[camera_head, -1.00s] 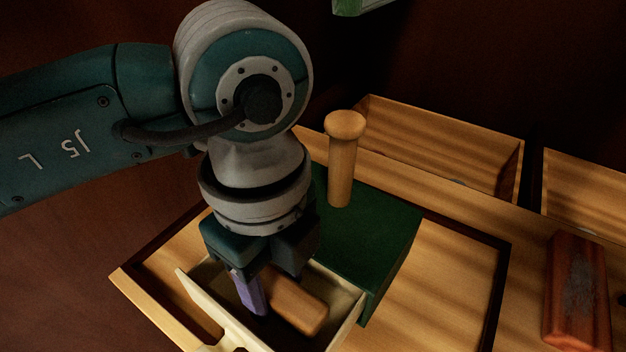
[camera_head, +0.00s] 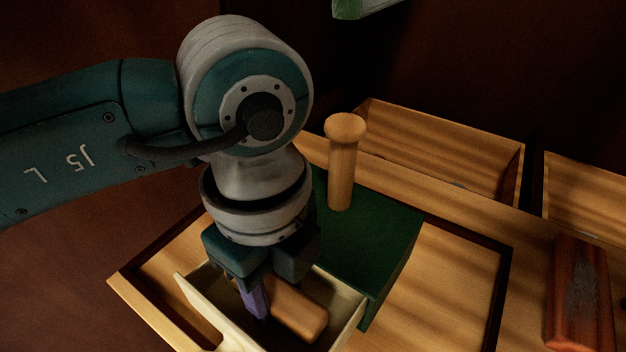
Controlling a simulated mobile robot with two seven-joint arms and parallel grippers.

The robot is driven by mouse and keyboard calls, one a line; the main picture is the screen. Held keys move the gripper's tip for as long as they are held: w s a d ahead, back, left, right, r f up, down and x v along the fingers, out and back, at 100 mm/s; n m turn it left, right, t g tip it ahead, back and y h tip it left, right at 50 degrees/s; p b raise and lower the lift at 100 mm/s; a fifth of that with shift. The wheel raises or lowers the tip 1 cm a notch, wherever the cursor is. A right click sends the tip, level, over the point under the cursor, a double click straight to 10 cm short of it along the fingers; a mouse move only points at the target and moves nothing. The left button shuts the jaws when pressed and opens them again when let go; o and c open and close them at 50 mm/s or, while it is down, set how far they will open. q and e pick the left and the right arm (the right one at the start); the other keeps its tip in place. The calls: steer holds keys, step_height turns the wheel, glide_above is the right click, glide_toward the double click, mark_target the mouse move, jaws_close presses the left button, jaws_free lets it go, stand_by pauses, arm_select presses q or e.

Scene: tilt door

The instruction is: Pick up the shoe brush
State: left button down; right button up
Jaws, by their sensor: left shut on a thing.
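The shoe brush appears to be the tan wooden block (camera_head: 301,313) with rounded edges. It lies in the pale open drawer (camera_head: 353,318) of a green box (camera_head: 370,240). My left gripper (camera_head: 268,300) reaches down into the drawer from above and is shut on the brush's near-left end. One purple finger shows against the brush's left side; the other finger is hidden. The brush's bristles and underside are hidden. My right gripper is not in view.
A wooden peg (camera_head: 342,165) with a round knob stands upright on the green box, close to my left wrist. A reddish block (camera_head: 580,290) with a grey patch lies at the right. An open wooden compartment (camera_head: 450,150) is behind.

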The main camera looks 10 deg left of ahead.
mark_target(276, 290)
arm_select(q)
steer(key=shift+r, duration=0.1)
step_height(276, 290, up, 20)
steer(key=p, duration=0.7)
steer(key=shift+p, duration=0.3)
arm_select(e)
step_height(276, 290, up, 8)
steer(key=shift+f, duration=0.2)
arm_select(q)
steer(key=c, duration=1)
jaws_free()
jaws_close()
